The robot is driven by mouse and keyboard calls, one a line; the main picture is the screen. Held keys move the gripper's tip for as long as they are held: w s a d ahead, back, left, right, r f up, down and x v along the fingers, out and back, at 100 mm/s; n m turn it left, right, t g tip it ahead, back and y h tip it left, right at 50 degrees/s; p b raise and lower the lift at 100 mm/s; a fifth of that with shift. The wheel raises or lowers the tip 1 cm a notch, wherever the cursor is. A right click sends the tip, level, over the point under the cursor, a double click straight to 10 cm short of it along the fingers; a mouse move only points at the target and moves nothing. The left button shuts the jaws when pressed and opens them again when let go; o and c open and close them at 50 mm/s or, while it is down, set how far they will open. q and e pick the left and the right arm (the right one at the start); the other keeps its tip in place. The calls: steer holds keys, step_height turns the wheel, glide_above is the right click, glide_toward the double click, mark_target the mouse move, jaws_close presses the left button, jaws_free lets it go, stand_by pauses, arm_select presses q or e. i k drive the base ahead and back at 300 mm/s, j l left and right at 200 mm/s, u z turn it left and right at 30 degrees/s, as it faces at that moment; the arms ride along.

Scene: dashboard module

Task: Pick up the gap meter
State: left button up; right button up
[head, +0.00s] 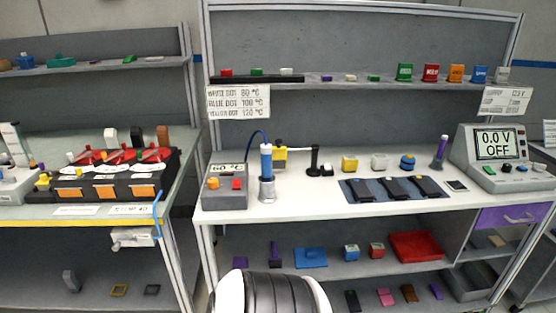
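No object is clearly labelled as a gap meter, and I cannot tell for sure which one it is. A large grey meter (500,158) with a screen reading "0.0 V OFF" stands at the right end of the white bench. A smaller grey box (224,186) with a display, an orange knob and a red button stands at the bench's left end. A small white device (134,237) sits at the front edge of the left bench, beside a blue cable. Neither gripper shows in the head view.
The white bench (310,207) holds a blue-and-silver cylinder (267,172), a mat (358,194) with dark pouches, and small coloured blocks. Shelves above and below carry coloured parts and a red tray (416,246). The left bench holds a black rack (98,180). The white bench's front strip is mostly clear.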

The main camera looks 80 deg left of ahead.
mark_target(349, 162)
steer(key=u, duration=2.15)
steer(key=z, duration=4.15)
steer(key=u, duration=4.15)
